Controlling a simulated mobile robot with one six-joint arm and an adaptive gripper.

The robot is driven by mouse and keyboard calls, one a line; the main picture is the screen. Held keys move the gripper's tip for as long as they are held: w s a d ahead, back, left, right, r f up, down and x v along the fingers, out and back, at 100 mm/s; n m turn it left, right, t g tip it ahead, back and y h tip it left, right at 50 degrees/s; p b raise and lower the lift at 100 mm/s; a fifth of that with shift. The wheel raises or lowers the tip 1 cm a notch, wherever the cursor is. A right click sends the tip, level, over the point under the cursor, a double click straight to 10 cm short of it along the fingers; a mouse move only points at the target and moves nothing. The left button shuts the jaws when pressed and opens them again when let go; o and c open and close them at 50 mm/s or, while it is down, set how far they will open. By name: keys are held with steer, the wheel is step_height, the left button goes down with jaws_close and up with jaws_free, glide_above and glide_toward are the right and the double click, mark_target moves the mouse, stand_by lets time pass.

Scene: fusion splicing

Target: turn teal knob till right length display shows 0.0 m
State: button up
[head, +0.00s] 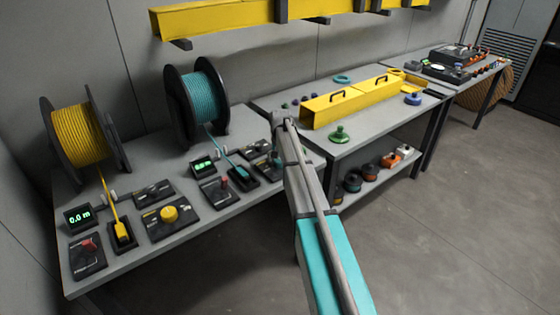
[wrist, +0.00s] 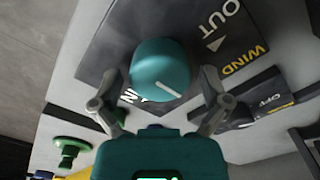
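The teal knob (wrist: 161,68) shows in the wrist view, with a white line on its face, on a dark panel marked OUT and WIND. My gripper (wrist: 160,88) is open, with one finger on each side of the knob and a gap to it on both sides. In the head view my arm hides the knob. The right length display (head: 203,166) is lit green in the head view, but its digits are too small to read surely. The teal cable reel (head: 205,98) stands behind it.
The left station has a yellow reel (head: 78,136), a yellow knob (head: 169,214) and a display (head: 79,217) reading 0.0 m. A yellow trough (head: 350,101) lies on the table farther right.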

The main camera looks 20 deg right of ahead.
steer(key=shift+n, duration=0.4)
steer(key=n, duration=0.5)
steer(key=shift+n, duration=0.3)
steer(key=n, duration=1.2)
steer(key=shift+n, duration=0.4)
steer(key=n, duration=0.5)
steer(key=shift+n, duration=0.4)
step_height(320, 180, up, 14)
steer(key=p, duration=1.4)
steer(key=s+a+m, duration=0.4)
steer(key=s+m, duration=0.1)
steer(key=s, duration=0.3)
steer(key=s+a+f+m+b, duration=0.1)
steer(key=s+a+m, duration=0.3)
steer(key=s, duration=0.4)
steer(key=s+a+m, duration=0.4)
steer(key=s+m, duration=0.2)
steer(key=s, duration=0.2)
steer(key=shift+s+a+f+b, duration=0.25)
steer(key=shift+s+f+b, duration=0.05)
